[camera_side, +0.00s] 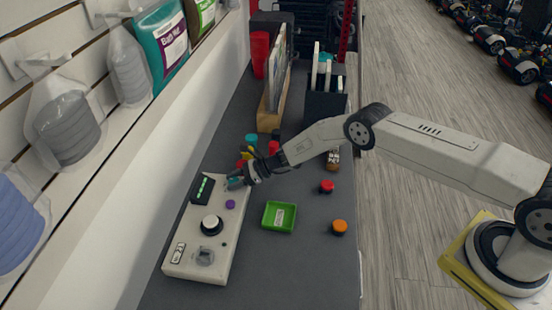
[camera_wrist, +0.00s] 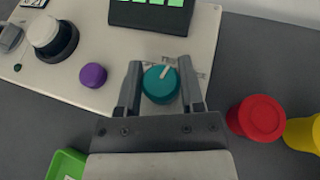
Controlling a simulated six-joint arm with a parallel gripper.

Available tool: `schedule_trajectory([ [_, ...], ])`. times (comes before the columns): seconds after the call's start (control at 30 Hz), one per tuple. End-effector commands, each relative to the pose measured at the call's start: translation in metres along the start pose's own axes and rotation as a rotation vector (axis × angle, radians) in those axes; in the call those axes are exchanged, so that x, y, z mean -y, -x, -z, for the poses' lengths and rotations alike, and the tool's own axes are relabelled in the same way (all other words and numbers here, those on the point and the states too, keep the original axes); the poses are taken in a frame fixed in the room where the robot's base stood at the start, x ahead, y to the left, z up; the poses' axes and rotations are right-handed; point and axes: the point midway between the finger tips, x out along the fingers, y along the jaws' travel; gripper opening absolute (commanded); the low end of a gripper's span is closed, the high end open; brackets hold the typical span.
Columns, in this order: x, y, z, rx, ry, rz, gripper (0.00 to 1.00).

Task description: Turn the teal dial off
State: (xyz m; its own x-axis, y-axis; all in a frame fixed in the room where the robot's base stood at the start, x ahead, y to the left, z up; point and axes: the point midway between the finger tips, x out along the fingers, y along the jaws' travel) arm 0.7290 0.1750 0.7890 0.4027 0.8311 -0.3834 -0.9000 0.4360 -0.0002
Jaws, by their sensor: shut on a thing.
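The teal dial (camera_wrist: 161,84) is a round knob on the white panel (camera_wrist: 55,77), with a white pointer line aimed up and to the right in the wrist view. Small marks are printed on the panel beyond it, partly hidden by a finger. My gripper (camera_wrist: 161,76) has one finger on each side of the dial and is shut on it. In the side view my gripper (camera_side: 238,181) reaches down to the far right end of the panel (camera_side: 233,222), largely covering the dial.
A black display with green lights (camera_side: 202,189), a purple button (camera_side: 230,204), a black-and-white knob (camera_side: 211,225) and a grey switch (camera_side: 204,257) share the panel. A green tray (camera_side: 279,216), a red jar (camera_side: 327,187) and an orange jar (camera_side: 339,227) stand to the right.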

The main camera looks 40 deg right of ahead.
Motion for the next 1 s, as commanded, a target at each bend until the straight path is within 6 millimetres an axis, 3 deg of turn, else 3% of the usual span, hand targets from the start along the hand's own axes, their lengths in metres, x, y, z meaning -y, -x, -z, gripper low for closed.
schedule_trajectory([
  [0.2,0.000,0.000,0.000,0.002,-0.002,0.000,0.00],
  [0.23,0.000,0.000,0.000,0.002,-0.002,0.000,0.52],
  [0.33,0.000,0.000,0.000,0.001,-0.002,0.000,0.84],
  [0.77,0.000,0.001,0.000,0.001,-0.001,0.001,0.84],
  [1.0,0.001,0.011,-0.001,0.000,-0.001,0.002,0.84],
])
